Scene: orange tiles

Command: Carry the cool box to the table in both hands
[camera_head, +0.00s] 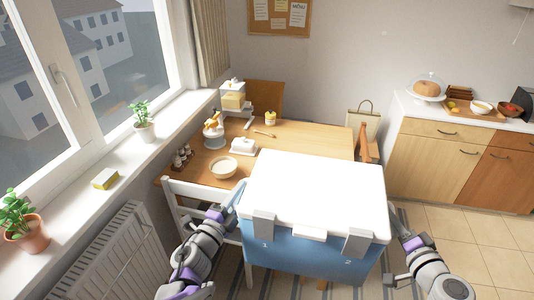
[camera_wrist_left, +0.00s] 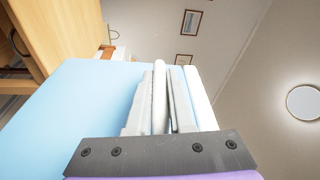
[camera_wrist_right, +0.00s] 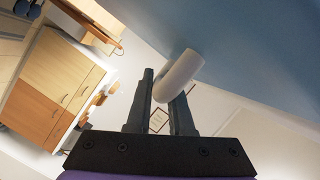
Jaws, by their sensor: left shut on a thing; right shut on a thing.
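The cool box (camera_head: 312,255) is blue with a white lid and two grey latches. In the head view it is held up between my arms, in front of the wooden table (camera_head: 310,138), and hides the table's near right part. My left gripper (camera_head: 236,193) is at the box's left side. In the left wrist view its fingers (camera_wrist_left: 160,100) are shut on a white handle bar beside the blue wall. My right gripper (camera_wrist_right: 163,103) is shut on a white handle on the box's other side. In the head view the right fingertips are hidden behind the box.
An orange chair (camera_head: 363,142) is at the right.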

